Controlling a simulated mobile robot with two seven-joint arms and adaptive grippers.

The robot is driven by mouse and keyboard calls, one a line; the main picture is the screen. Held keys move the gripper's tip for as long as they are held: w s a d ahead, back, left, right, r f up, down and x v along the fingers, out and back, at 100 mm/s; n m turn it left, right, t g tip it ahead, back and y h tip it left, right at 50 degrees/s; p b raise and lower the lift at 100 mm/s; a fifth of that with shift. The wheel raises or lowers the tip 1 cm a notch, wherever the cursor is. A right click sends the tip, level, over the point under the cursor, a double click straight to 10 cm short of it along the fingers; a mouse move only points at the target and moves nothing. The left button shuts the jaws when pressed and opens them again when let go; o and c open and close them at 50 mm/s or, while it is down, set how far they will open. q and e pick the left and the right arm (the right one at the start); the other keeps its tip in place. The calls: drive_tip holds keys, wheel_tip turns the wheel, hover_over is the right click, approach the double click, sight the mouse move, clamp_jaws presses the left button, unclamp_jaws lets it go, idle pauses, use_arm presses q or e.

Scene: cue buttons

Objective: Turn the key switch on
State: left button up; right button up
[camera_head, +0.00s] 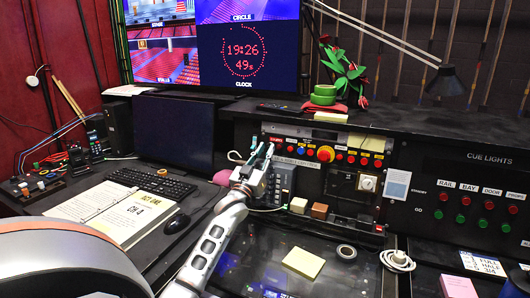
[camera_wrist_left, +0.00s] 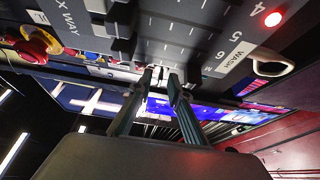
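No key is clearly recognisable. A pale square plate with a round knob (camera_head: 367,183) on the console's right part may be the key switch, but it is too small to tell. My left gripper (camera_head: 262,150) is in front of the console, left of that plate and left of the red mushroom button (camera_head: 325,154). Its two fingers stand apart with nothing between them. In the left wrist view the open fingers (camera_wrist_left: 158,88) point towards a grey fader panel (camera_wrist_left: 180,30), and the red button (camera_wrist_left: 35,45) is at upper left. My right gripper is not in view.
A row of small coloured buttons (camera_head: 365,161) runs beside the red button. Small blocks (camera_head: 319,211), a tape roll (camera_head: 346,252) and yellow notes (camera_head: 303,262) lie below. A black lamp (camera_head: 446,80) hangs at upper right. An open binder (camera_head: 115,212) and keyboard (camera_head: 150,184) lie left.

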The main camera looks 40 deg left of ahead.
use_arm(q)
clamp_jaws()
